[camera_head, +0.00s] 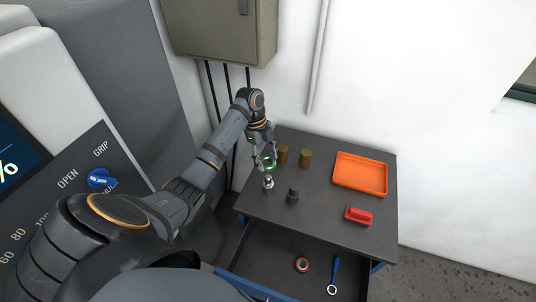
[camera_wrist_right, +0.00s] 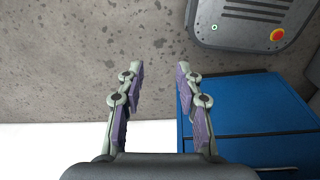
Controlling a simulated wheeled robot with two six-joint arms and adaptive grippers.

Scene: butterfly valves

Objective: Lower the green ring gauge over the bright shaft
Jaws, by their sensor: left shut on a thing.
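My left gripper (camera_head: 264,158) points down over the dark bench and is shut on the green ring gauge (camera_head: 269,164), which is small and partly hidden by the fingers. The bright shaft (camera_head: 268,183) stands upright on the bench, just below the ring in the head view. The ring appears above the shaft and apart from it; I cannot tell how well they line up. My right gripper (camera_wrist_right: 160,68) shows in the right wrist view, open and empty, above the floor beside a blue cabinet.
A dark grey cylindrical part (camera_head: 292,196) stands right of the shaft. An orange tray (camera_head: 360,174) and a red block (camera_head: 358,216) are at the right. An open drawer (camera_head: 270,262) holds a red ring (camera_head: 301,265) and a blue-handled wrench (camera_head: 335,275).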

